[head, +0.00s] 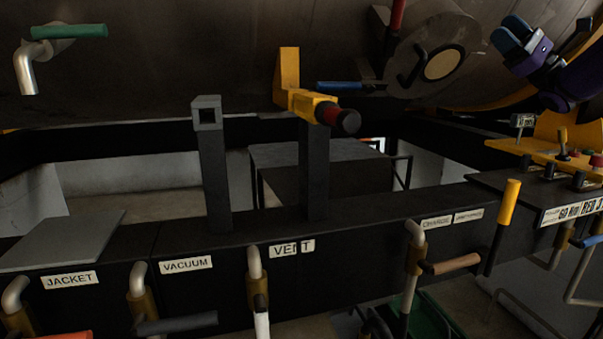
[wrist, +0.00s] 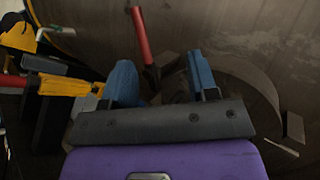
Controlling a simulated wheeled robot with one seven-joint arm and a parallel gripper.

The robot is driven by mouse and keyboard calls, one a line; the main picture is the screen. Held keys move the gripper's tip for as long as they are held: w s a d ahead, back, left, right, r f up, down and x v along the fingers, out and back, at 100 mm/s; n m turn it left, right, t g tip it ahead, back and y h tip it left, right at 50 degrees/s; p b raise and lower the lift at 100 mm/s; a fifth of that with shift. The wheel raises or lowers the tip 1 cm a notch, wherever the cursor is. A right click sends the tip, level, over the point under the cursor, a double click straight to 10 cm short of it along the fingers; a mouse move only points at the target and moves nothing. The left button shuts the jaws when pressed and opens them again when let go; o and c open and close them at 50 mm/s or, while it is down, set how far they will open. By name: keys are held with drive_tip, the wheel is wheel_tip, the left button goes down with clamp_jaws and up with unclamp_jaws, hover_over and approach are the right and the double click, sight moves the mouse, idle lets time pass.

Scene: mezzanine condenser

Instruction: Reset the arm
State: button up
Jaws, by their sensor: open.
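My gripper (head: 522,42) is at the upper right of the head view, in front of the large dark vessel. It is purple with blue fingers. In the wrist view my gripper (wrist: 161,85) has its two blue fingers spread apart, with nothing held between them. A red-handled lever (wrist: 141,38) shows beyond the fingers in the wrist view. A yellow lever with a red and black end (head: 322,109) is well to the left of my gripper in the head view.
A black rail with labelled valves runs across, including a brown-handled valve (head: 455,263) and a yellow-topped upright lever (head: 509,205). A control panel (head: 550,150) stands below my gripper. A green-handled tap (head: 68,31) is at upper left. A grey plate (head: 62,240) lies at left.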

drive_tip(key=s+a+f+n+g+h, duration=0.25)
drive_tip(key=s+a+f+h, duration=0.25)
drive_tip(key=s+a, duration=0.4)
drive_tip(key=s+a+f+n+g+h, duration=0.1)
drive_tip(key=s+a+f+g+h, duration=0.35)
drive_tip(key=a, duration=0.75)
drive_tip(key=s+d+f+n+t+h, duration=0.1)
drive_tip(key=s+d+f+n+h, duration=0.2)
drive_tip(key=s, duration=0.8)
drive_tip(key=s+d+f+n+t+h, duration=0.2)
drive_tip(key=s+d+f+n+h, duration=0.2)
drive_tip(key=s+f+n+h, duration=0.3)
drive_tip(key=s+f+h, duration=0.5)
drive_tip(key=f, duration=0.2)
drive_tip(key=shift+d+f, duration=0.15)
drive_tip(key=shift+f, duration=0.1)
